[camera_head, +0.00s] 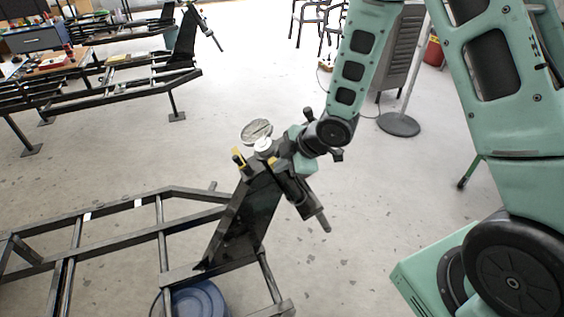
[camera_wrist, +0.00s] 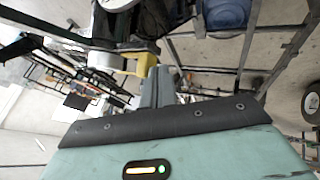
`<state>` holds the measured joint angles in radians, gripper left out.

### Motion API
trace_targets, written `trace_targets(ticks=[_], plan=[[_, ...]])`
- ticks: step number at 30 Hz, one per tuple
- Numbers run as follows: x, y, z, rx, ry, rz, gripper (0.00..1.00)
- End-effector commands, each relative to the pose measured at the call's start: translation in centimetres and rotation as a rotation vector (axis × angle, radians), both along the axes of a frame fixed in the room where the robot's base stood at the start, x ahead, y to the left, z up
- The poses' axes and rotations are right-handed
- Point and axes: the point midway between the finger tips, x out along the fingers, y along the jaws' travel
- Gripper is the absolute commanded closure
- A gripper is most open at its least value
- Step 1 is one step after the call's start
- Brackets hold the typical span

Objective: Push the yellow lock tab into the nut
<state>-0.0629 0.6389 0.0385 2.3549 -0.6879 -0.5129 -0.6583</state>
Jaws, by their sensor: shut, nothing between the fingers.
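The yellow lock tab (camera_wrist: 136,64) shows in the wrist view just left of my shut, empty gripper (camera_wrist: 158,86). The fingertips are close to it; I cannot tell whether they touch. A white, round part (camera_wrist: 103,55), perhaps the nut, lies left of the tab. In the head view, small yellow pieces show on both sides of the top of the black upright (camera_head: 238,157), and a white round part (camera_head: 263,145) sits between them. My gripper (camera_head: 279,158) comes in from the right there, its fingertips partly hidden. How far the tab is in the nut cannot be seen.
The black frame (camera_head: 190,188) extends left from the upright, with a blue drum (camera_head: 198,300) beneath it. A dark rod (camera_head: 313,210) slants down right of the upright. Another frame (camera_head: 120,88) and a cluttered bench stand at back left. The middle floor is clear.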

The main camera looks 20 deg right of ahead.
Motion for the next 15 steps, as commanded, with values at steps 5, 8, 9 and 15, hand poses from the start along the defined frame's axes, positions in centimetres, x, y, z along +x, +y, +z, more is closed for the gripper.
trace_targets(ticks=[5,8,9,15], plan=[[0.0,0.0,-0.1,0.000,0.001,0.000,1.00],[0.0,0.0,0.0,0.000,0.000,0.000,1.00],[0.1,0.0,0.0,0.000,0.000,0.000,1.00],[2.2,0.0,0.1,0.000,-0.001,0.001,1.00]])
